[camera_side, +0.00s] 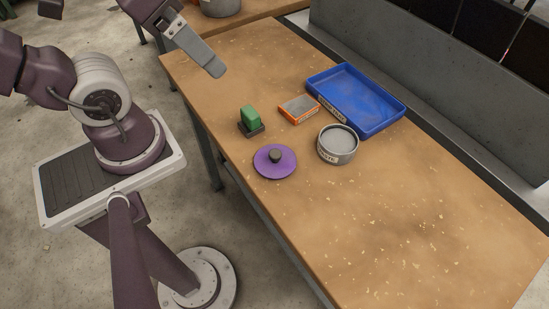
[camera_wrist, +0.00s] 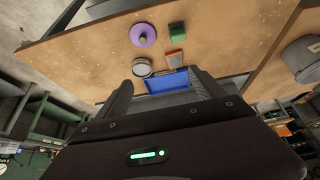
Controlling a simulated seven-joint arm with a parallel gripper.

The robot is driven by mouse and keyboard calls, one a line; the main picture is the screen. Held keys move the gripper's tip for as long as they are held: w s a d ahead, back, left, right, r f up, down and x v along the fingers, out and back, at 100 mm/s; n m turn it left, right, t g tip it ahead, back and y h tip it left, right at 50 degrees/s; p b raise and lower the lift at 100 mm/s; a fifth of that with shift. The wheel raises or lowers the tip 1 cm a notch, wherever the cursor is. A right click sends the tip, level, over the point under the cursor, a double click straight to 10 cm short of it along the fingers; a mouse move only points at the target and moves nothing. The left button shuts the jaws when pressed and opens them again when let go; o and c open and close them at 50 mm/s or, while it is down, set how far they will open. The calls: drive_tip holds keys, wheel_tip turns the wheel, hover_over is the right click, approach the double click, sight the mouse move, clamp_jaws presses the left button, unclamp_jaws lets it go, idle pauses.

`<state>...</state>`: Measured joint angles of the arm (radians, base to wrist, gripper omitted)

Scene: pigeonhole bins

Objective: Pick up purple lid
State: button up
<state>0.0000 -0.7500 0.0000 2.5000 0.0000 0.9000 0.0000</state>
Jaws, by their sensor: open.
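The purple lid (camera_side: 275,162) is a flat disc with a dark round knob, lying near the table edge closest to my base. It also shows at the top of the wrist view (camera_wrist: 143,35). My gripper (camera_side: 215,68) is high above the far-left part of the table, well apart from the lid. In the wrist view its two fingers (camera_wrist: 162,90) are spread with nothing held between them; the blue tray shows beyond the gap. A round grey tin (camera_side: 338,145) with a label stands to the right of the lid.
A green block on a dark base (camera_side: 250,121) stands just behind the lid. An orange-and-grey box (camera_side: 299,108) and a blue tray (camera_side: 391,122) lie farther back. The right part of the wooden table (camera_side: 420,230) is clear. A grey ledge (camera_side: 440,100) runs along the back.

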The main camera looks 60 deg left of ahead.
drive_tip(key=o, duration=0.4)
drive_tip(key=shift+o, duration=0.2)
drive_tip(key=m+g, duration=0.5)
drive_tip(key=m, duration=1.2)
hover_over(275, 153)
drive_tip(key=f, duration=2.1)
drive_tip(key=shift+a, duration=0.3)
drive_tip(key=shift+g, duration=0.3)
drive_tip(key=f, duration=0.7)
drive_tip(key=shift+d+f, duration=0.15)
drive_tip(key=shift+d, duration=0.15)
